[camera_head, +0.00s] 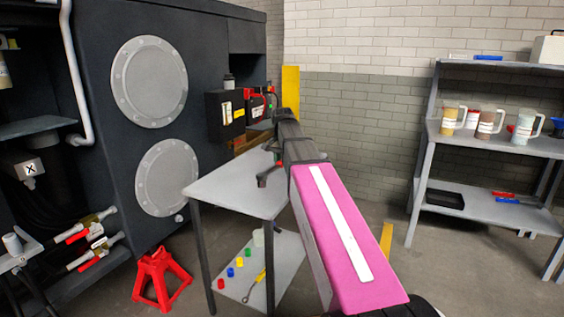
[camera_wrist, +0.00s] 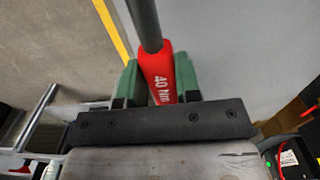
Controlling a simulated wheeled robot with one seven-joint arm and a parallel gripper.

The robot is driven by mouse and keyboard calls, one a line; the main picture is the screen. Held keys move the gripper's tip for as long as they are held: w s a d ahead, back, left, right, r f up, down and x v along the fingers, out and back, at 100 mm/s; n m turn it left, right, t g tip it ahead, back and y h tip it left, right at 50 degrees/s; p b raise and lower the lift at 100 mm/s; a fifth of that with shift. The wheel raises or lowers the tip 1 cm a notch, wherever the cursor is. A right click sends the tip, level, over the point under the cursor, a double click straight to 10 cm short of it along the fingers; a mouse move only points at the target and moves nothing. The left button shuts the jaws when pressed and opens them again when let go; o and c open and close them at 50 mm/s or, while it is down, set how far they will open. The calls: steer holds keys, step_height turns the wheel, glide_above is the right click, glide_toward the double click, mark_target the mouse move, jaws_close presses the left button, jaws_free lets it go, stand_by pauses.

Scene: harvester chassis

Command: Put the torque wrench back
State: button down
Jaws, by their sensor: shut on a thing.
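The torque wrench (camera_wrist: 159,72) has a red handle marked 40 Nm and a grey shaft. In the wrist view, my gripper (camera_wrist: 158,82) has its green fingers closed on either side of the red handle, and the shaft runs on toward the top of the picture. In the head view, my gripper (camera_head: 267,172) is over the grey side table (camera_head: 232,190), mostly dark and small. A bit of red shows beside it, but the wrench is largely hidden there. I cannot tell whether the wrench touches the tabletop.
A dark chassis (camera_head: 100,110) with round covers stands at left. A red jack stand (camera_head: 160,276) is on the floor. The table's lower shelf (camera_head: 285,262) holds small coloured parts and a yellow-handled tool. A grey rack (camera_head: 480,140) with mugs stands right. The table's visible top is clear.

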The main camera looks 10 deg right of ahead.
stand_by(0.4)
steer(key=shift+f, duration=3.9)
steer(key=c, duration=0.8)
jaws_free()
steer(key=shift+o, duration=0.2)
steer(key=shift+r, duration=0.1)
step_height(320, 180, up, 11)
steer(key=shift+f, duration=0.2)
